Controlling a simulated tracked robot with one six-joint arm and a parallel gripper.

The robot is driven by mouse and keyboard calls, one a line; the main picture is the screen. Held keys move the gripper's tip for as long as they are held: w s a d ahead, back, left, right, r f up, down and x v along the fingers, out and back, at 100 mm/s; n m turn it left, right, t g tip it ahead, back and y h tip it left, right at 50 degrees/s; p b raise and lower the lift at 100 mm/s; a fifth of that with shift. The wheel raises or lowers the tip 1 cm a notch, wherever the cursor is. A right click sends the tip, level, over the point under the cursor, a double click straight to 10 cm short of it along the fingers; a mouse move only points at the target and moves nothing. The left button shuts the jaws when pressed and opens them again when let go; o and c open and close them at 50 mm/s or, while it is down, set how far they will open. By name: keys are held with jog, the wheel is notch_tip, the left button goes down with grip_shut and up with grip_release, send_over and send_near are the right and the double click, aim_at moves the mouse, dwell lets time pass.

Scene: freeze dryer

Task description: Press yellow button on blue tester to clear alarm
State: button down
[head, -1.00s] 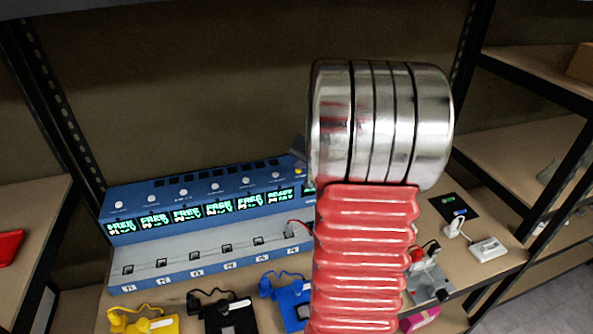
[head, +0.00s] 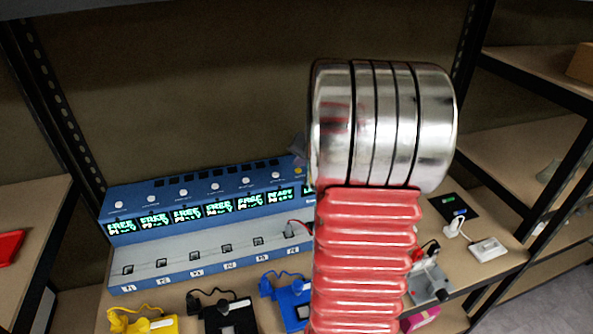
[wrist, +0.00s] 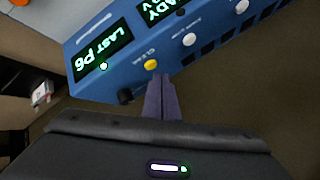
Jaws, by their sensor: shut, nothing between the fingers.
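The blue tester (head: 150,192) stands on the shelf, with a row of lit displays and white round buttons. Its yellow button (head: 299,171) is at the right end, beside my arm. In the wrist view the yellow button (wrist: 151,64) is on the blue tester's top panel (wrist: 115,77), near the display that reads "LAST P6". My gripper (wrist: 161,77) is shut and empty, its purple fingertips close by the yellow button; I cannot tell whether they touch it. In the head view my red and silver arm hides the tester's right end and most of the gripper.
Yellow (head: 150,325), black (head: 230,318) and blue (head: 292,305) devices with cables lie in front of the tester. A grey metal device (head: 428,284) and a white box (head: 487,249) are on the right. A dark rack post (head: 50,110) rises at the left.

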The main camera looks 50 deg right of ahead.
aim_at(299, 175)
jog(key=shift+r, duration=0.15)
notch_tip(299, 175, up, 6)
jog(key=shift+f, duration=0.15)
dwell(0.7)
dwell(0.9)
jog(key=s+a+f+n+g+y, duration=0.1)
jog(key=s+a+f+n+y, duration=0.15)
jog(key=a, duration=0.55)
jog(key=s+a+f+n+g+y, duration=0.15)
jog(key=s+a, duration=0.25)
jog(key=a, duration=0.4)
jog(key=s+a+r+n, duration=0.2)
jog(key=s+a+n, duration=0.1)
jog(key=a, duration=0.5)
jog(key=s+a+r+n, duration=0.2)
jog(key=s+a, duration=0.3)
jog(key=a, duration=0.4)
jog(key=s+a+r+n, duration=0.2)
jog(key=s+a+n, duration=0.2)
jog(key=a, duration=0.5)
jog(key=shift+r+n, duration=0.3)
